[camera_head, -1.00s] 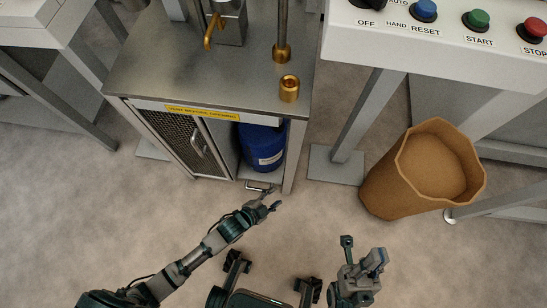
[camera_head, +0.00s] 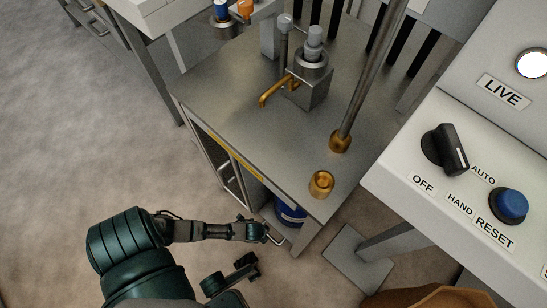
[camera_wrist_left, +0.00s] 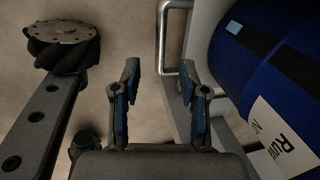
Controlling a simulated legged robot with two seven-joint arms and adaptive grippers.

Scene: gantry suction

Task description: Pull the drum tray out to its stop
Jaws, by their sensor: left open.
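The blue drum (camera_head: 290,212) stands on the drum tray in the open bay under the steel bench; in the left wrist view the drum (camera_wrist_left: 262,62) fills the right side, with part of a white label. The tray's U-shaped metal handle (camera_head: 275,238) sticks out at the front, and in the left wrist view the handle bar (camera_wrist_left: 162,42) runs just ahead of the fingertips, roughly between their lines. My left gripper (camera_wrist_left: 158,82) is open and empty; it also shows by the handle in the head view (camera_head: 260,231). Contact with the bar cannot be told. My right gripper is out of view.
The steel bench (camera_head: 235,85) carries a brass spout (camera_head: 275,92), a brass fitting (camera_head: 321,184) and an upright pole. A control panel (camera_head: 400,175) overhangs at the right, with a brown bin (camera_head: 430,298) below. Floor at the left is clear.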

